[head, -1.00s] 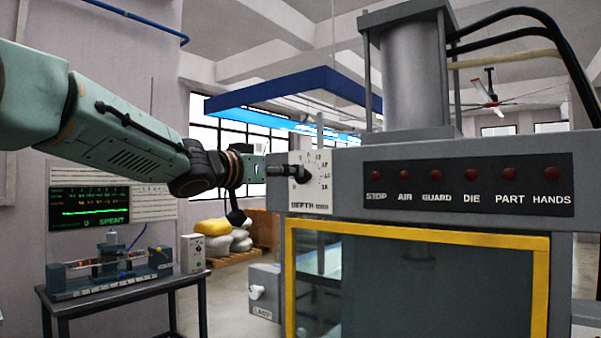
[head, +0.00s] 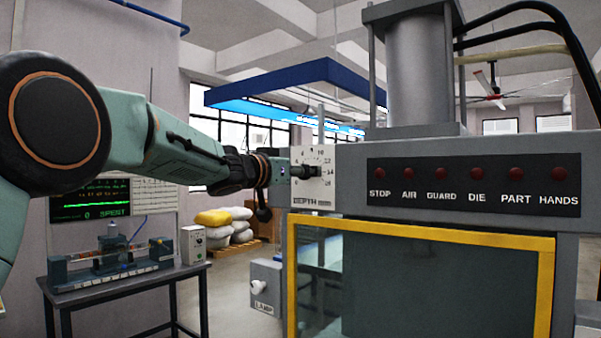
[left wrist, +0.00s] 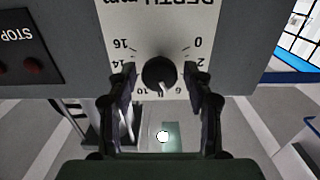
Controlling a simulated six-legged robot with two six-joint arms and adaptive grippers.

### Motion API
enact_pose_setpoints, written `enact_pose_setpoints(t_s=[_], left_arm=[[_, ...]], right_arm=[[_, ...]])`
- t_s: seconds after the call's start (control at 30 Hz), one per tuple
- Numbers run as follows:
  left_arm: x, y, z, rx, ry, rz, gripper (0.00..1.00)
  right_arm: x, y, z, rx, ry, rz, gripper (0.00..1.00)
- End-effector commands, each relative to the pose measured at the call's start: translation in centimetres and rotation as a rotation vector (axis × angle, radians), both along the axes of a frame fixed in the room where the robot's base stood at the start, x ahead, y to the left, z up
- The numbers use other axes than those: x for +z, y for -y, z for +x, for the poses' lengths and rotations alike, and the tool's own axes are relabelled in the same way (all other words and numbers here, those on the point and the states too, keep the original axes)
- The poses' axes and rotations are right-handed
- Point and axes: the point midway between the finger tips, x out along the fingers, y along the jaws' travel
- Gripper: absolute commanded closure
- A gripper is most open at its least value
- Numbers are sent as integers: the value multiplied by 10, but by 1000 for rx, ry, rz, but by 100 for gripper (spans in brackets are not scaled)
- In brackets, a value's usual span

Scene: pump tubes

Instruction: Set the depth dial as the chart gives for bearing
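The depth dial is a round black knob (left wrist: 160,73) with a pale pointer on a white scale plate (left wrist: 155,30), seen upside down in the left wrist view. Its pointer is directed towards the picture's bottom, about at 8, between the 6 and 10 marks. My left gripper (left wrist: 162,88) is open, with one finger on each side of the knob; gaps show between knob and fingers. In the head view my left gripper (head: 297,171) is in front of the dial plate (head: 313,196) and hides part of it. My right gripper is not in view.
The grey press has a label strip (head: 472,186) with several red lamps and a yellow-framed guard (head: 420,232) below the dial. A lamp box (head: 266,286) is at its left. A bench (head: 125,280) with a tube rig stands at left, below a green-lit screen (head: 90,201).

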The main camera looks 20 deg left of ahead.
Motion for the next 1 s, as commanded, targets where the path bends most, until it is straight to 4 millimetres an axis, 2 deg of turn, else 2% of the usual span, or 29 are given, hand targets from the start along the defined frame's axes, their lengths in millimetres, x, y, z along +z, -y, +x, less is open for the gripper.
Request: enact_pose_setpoints(t_s=[0.07,0.5,0.77,1.0], left_arm=[[1,0,0,0,1,1,58],[0,-1,0,2,-1,-1,96],[0,0,0,0,6,18,97],[1,0,0,1,43,123,97]], right_arm=[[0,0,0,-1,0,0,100],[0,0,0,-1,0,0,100],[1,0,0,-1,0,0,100],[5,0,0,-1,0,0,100]])
